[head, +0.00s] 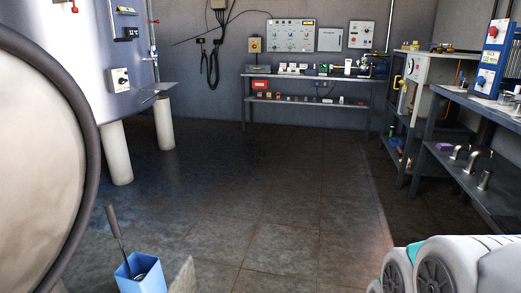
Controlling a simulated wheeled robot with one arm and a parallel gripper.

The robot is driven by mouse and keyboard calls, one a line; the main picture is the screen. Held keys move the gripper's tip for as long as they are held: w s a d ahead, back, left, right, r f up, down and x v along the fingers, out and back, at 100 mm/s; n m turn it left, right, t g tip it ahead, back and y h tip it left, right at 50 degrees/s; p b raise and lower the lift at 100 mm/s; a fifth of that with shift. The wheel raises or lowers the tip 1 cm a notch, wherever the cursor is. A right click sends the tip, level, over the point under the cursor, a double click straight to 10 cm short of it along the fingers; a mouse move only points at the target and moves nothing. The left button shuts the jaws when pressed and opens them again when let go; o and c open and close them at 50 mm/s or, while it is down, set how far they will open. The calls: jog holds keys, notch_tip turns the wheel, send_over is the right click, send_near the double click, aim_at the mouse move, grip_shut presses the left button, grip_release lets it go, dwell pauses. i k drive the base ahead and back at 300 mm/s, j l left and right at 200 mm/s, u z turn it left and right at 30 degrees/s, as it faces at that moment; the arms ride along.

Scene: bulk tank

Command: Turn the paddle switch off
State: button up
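I cannot tell for sure which fitting is the paddle switch. A grey control box (119,79) with a dark knob is on the front of the metal tank (88,50) at the left. A small dark fitting (126,34) sits above it on the tank. Pale rounded parts with teal trim at the bottom right look like my own arm. My gripper is not in view.
A large cream round thing with a dark rim (40,150) fills the left foreground. A blue container with a brush (143,274) stands at the bottom. A bench (308,78) lines the back wall. Shelves (480,110) stand on the right. The middle floor (250,170) is clear.

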aim_at(122, 80)
jog(key=i+u, duration=0.25)
jog(key=i, duration=0.25)
jog(key=i+u, duration=0.2)
jog(key=i, duration=0.3)
jog(key=i+l+u, duration=0.25)
jog(key=i, duration=0.2)
jog(key=i+l+u, duration=0.2)
jog(key=i, duration=0.3)
jog(key=i+u, duration=0.4)
jog(key=i+l+u, duration=0.1)
jog(key=i+u, duration=0.3)
jog(key=k, duration=0.1)
